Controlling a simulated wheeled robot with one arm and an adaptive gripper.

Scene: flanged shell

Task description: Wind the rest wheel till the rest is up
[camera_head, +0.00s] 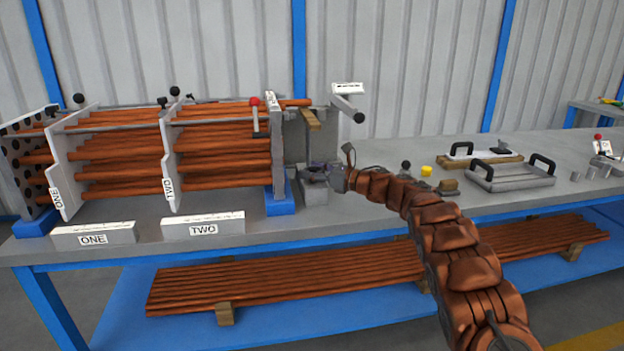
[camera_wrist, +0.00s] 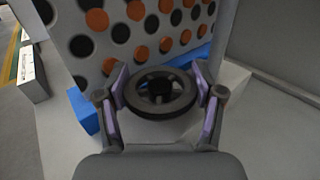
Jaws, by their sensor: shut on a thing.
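The rest wheel (camera_wrist: 160,92) is a dark spoked handwheel with a black hub, in the middle of the wrist view. It lies flat on top of a grey block (camera_head: 313,190), beside the right end of the tube bundle in the head view. My gripper (camera_wrist: 162,95) is shut on the wheel, with a purple-padded finger on its left and right rims. In the head view my gripper (camera_head: 318,173) hides most of the wheel. A wooden-topped rest (camera_head: 311,119) appears above, beside the end plate. Its exact height against the tubes is hard to tell.
The perforated end plate (camera_wrist: 130,40) with copper tube ends stands close behind the wheel. A lever with a red knob (camera_head: 255,115) and a crank arm (camera_head: 347,104) are nearby. Signs ONE (camera_head: 93,234) and TWO (camera_head: 203,226) stand left. A handled plate (camera_head: 510,175) lies right.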

